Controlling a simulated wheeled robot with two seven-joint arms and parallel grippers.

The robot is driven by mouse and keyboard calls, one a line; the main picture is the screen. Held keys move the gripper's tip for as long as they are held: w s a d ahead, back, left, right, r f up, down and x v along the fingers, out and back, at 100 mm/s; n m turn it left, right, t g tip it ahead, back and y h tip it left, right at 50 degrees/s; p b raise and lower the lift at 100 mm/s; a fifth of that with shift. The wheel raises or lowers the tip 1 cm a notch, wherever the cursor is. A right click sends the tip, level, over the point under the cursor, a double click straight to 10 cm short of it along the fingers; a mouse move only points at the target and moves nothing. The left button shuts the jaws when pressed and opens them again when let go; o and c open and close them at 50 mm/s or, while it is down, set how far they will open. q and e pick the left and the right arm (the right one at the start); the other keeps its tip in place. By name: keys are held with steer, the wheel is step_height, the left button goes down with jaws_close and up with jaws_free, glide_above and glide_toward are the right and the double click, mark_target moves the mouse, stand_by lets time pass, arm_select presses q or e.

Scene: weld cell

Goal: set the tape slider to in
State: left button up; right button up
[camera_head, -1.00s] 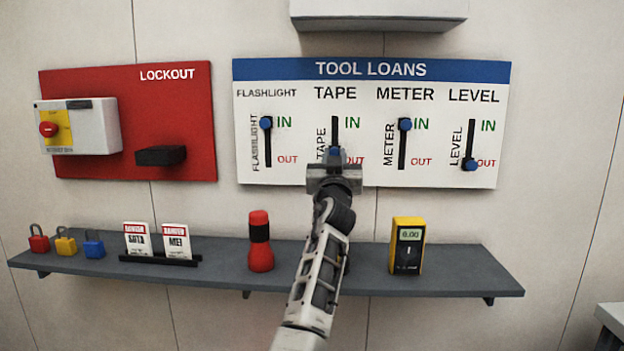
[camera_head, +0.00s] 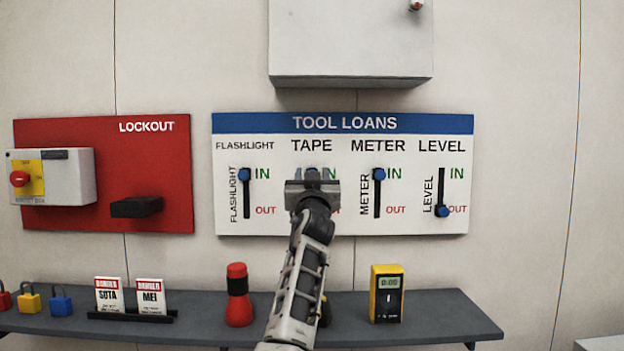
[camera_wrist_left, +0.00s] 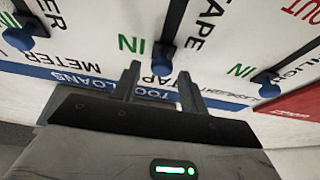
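The tape slider's blue knob (camera_head: 311,174) shows just above my left gripper (camera_head: 312,187) on the tool loans board (camera_head: 224,150). In the left wrist view the tape knob (camera_wrist_left: 163,58) is at the IN end of its slot, beside the green IN label. My left gripper (camera_wrist_left: 158,76) has its two fingers apart there. The knob lies between and just beyond the fingertips, with gaps on both sides. Contact cannot be told. The gripper hides most of the tape slot in the head view. My right gripper is out of view.
The flashlight knob (camera_head: 244,174) and meter knob (camera_head: 379,174) are at IN; the level knob (camera_head: 441,211) is at OUT. A shelf (camera_head: 440,318) below holds a red flashlight (camera_head: 238,298) and yellow meter (camera_head: 386,295). A grey box (camera_head: 350,45) hangs above the board.

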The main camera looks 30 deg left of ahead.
arm_select(q)
steer(key=shift+s+f, duration=0.1)
steer(key=shift+f, duration=0.05)
steer(key=b+v, duration=0.3)
steer(key=v, duration=1.2)
steer(key=shift+s+d, duration=0.25)
steer(key=shift+d, duration=0.05)
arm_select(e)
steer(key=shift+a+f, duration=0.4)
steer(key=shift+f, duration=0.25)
